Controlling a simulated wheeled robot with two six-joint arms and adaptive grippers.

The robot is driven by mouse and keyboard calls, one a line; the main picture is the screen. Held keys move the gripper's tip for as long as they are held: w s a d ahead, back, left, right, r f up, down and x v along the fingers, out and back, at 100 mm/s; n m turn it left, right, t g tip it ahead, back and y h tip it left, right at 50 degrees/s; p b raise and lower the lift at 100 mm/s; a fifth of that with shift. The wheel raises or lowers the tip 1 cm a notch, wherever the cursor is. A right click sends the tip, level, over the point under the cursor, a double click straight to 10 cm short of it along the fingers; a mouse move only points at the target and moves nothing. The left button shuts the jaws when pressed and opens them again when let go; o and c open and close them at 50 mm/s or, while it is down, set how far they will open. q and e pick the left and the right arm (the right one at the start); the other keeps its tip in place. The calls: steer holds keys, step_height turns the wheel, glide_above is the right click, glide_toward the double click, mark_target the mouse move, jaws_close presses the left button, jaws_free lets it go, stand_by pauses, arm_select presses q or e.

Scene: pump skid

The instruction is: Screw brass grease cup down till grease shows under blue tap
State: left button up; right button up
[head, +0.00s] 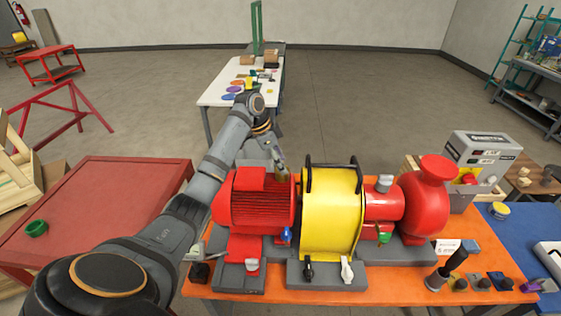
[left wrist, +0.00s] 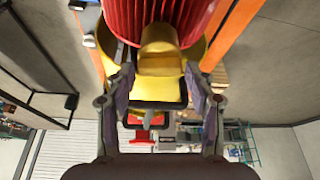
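A brass grease cup (left wrist: 160,48) shows in the left wrist view beside the red ribbed motor (left wrist: 165,15). My left gripper (left wrist: 160,75) has its fingers spread on either side of the cup; I cannot tell whether they touch it. In the head view the left gripper (head: 279,160) reaches down behind the red motor (head: 256,208), left of the yellow guard (head: 333,212); the cup is not clear there. The blue tap (head: 286,235) is on the near side, at the motor's right end. No grease can be made out under it. My right gripper is not in view.
A red pump (head: 427,200) with a green tap (head: 383,237) stands right of the guard. The orange bench (head: 330,297) carries a dark cylinder (head: 452,265) and several small blocks at right.

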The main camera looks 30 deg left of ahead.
arm_select(q)
steer(key=shift+o, duration=0.8)
steer(key=v, duration=0.7)
steer(key=shift+r, duration=0.25)
steer(key=shift+a, duration=0.1)
